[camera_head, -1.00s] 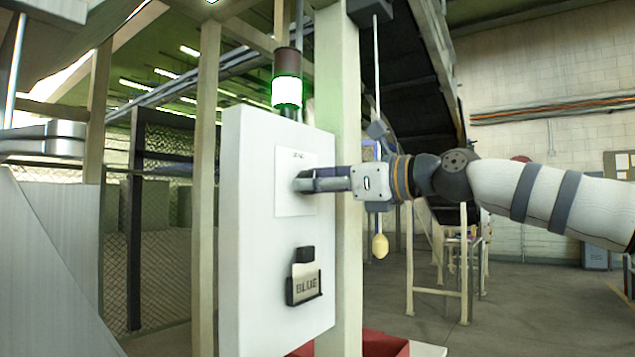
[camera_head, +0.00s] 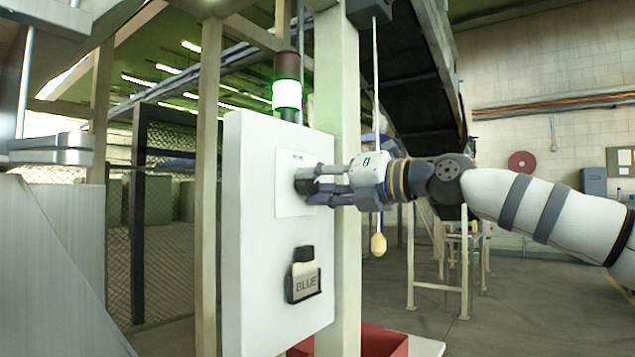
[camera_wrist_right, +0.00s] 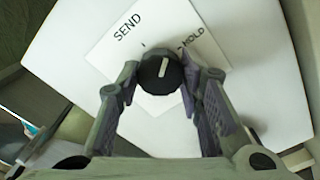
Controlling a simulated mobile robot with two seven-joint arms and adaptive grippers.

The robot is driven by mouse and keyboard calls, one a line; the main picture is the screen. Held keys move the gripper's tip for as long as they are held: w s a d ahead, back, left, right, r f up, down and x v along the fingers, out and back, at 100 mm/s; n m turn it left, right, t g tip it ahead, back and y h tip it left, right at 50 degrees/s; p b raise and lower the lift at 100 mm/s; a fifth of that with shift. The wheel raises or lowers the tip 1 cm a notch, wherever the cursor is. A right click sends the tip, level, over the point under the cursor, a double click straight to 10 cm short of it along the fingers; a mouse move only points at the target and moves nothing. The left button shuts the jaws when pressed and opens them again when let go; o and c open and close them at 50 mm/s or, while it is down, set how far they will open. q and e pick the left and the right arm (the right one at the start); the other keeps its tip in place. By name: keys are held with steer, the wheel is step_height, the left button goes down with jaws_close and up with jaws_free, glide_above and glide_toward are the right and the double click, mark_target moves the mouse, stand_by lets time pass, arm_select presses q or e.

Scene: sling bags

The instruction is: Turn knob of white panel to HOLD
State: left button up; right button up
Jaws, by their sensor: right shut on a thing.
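The white panel (camera_head: 262,240) stands upright on a post, with a white label plate (camera_head: 290,205) on its face. In the right wrist view the plate (camera_wrist_right: 112,55) reads SEND on one side and HOLD on the other. A round black knob (camera_wrist_right: 160,72) with a white pointer line sits between the words; the line points up, tipped slightly to the right, between SEND and HOLD. My right gripper (camera_wrist_right: 158,80) is shut on the knob, one finger on each side. In the head view the right gripper (camera_head: 308,184) reaches in from the right. My left gripper is not in view.
A lit green and white signal lamp (camera_head: 287,90) stands above the panel. A cord with a yellow pull (camera_head: 378,245) hangs right of the post. A red bin (camera_head: 380,342) is below.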

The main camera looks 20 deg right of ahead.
steer(key=m, duration=0.6)
steer(key=shift+m, duration=0.4)
stand_by(0.4)
steer(key=o, duration=1.2)
steer(key=shift+c, duration=0.2)
steer(key=v, duration=1.2)
